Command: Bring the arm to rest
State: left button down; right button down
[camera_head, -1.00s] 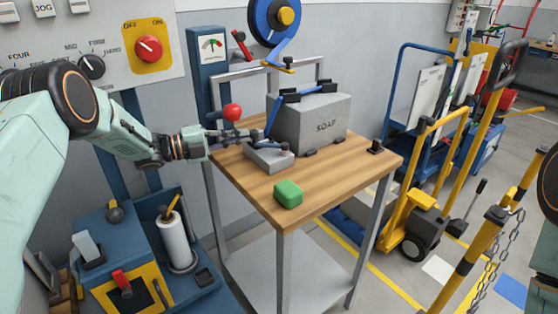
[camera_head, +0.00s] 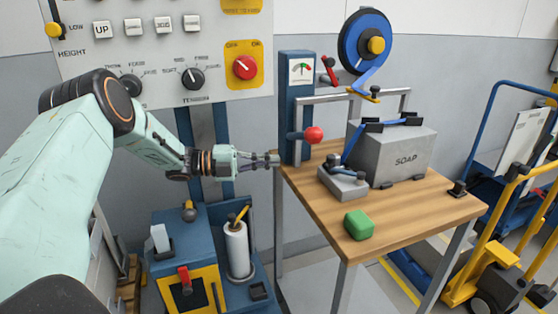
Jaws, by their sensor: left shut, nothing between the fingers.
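My left arm comes in from the left in the head view. Its gripper (camera_head: 268,160) is shut and empty, pointing right, in front of the blue gauge post near the table's left edge. The red ball knob (camera_head: 313,135) on the post is to the right of the fingertips, apart from them. My right gripper does not show.
A control panel (camera_head: 160,50) is behind my arm. A blue cabinet (camera_head: 180,245) stands below it. Yellow carts (camera_head: 495,255) stand at right.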

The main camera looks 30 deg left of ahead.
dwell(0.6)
pick_arm(q)
jog(key=d+f+n+t+y, duration=0.1)
jog(key=f+n+y, duration=0.1)
jog(key=n, duration=0.3)
jog(key=w+f+n+t+y, duration=0.1)
jog(key=f+n+y, duration=0.2)
jog(key=n, duration=0.3)
jog(key=w+d+f+n+t+y, duration=0.1)
jog(key=f+n+t+y, duration=0.1)
jog(key=f+n, duration=0.2)
jog(key=shift+w+d+n+y, duration=0.1)
jog(key=shift+d+n+y, duration=0.2)
jog(key=shift+n, duration=0.6)
jog(key=s+d+f+n+g+y, duration=0.3)
jog(key=s+d+f+n+g, duration=0.35)
jog(key=s+f, duration=0.55)
jog(key=s+d+f+n+g+y, duration=0.1)
jog(key=s+d+f+g, duration=0.1)
jog(key=s, duration=0.8)
jog(key=s+d+f+n+g+y, duration=0.1)
jog(key=s+d+f+n+g, duration=0.1)
jog(key=s, duration=0.9)
jog(key=s+d+f+n+g+y, duration=0.1)
jog(key=s+d+f+g, duration=0.1)
jog(key=s, duration=0.8)
jog(key=shift+s+d+f+n+g, duration=0.25)
jog(key=shift+s+f+n+g, duration=0.15)
jog(key=shift+f+g, duration=0.65)
jog(key=shift+r, duration=0.2)
